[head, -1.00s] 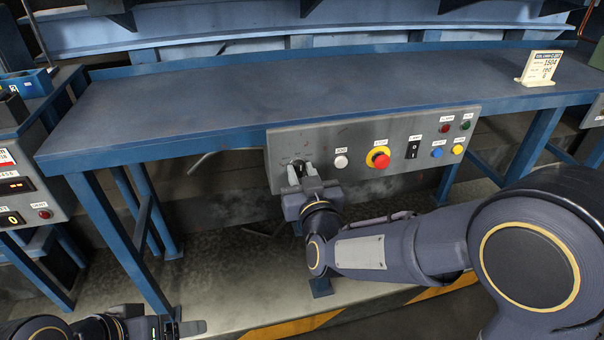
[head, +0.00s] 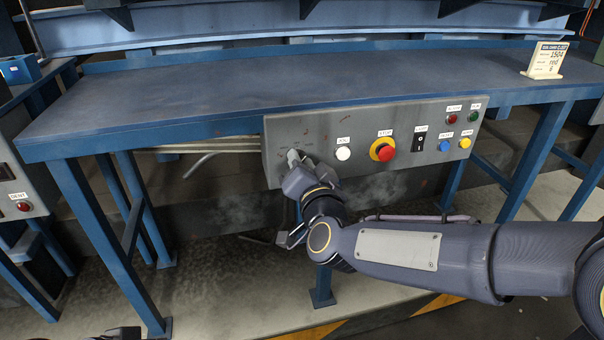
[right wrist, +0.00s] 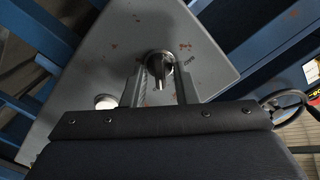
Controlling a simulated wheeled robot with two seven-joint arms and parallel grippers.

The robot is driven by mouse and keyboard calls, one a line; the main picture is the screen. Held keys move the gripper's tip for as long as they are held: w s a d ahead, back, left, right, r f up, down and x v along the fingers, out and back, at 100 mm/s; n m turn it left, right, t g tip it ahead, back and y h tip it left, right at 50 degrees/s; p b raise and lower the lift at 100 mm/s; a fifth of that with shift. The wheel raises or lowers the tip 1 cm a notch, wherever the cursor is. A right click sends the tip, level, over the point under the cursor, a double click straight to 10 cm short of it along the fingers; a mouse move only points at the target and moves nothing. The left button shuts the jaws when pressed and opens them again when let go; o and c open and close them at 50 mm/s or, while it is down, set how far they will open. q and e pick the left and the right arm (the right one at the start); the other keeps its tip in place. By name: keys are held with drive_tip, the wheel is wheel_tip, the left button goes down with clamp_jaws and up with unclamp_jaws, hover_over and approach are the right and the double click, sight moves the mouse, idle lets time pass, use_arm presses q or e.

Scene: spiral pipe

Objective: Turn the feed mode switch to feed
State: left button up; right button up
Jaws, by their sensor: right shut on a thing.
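The feed mode switch (right wrist: 160,66) is a dark rotary knob on a grey control panel (right wrist: 135,35), which also shows in the head view (head: 360,118). In the right wrist view the knob sits between the two fingers of my right gripper (right wrist: 160,88), which is shut on its handle. In the head view my right gripper (head: 294,158) is at the panel's left end, rolled over at a slant, and hides most of the switch. Small lettering beside the knob is too blurred to read. Only a sliver of my left gripper (head: 124,333) shows at the bottom left edge.
The blue table (head: 250,85) overhangs the panel. A sign (head: 545,60) stands on its right end.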

drive_tip(key=shift+m+b, duration=0.6)
drive_tip(key=shift+m, duration=0.4)
drive_tip(key=o, duration=0.6)
drive_tip(key=shift+o, duration=0.2)
drive_tip(key=p+v, duration=0.1)
drive_tip(key=v, duration=0.7)
drive_tip(key=shift+w, duration=0.1)
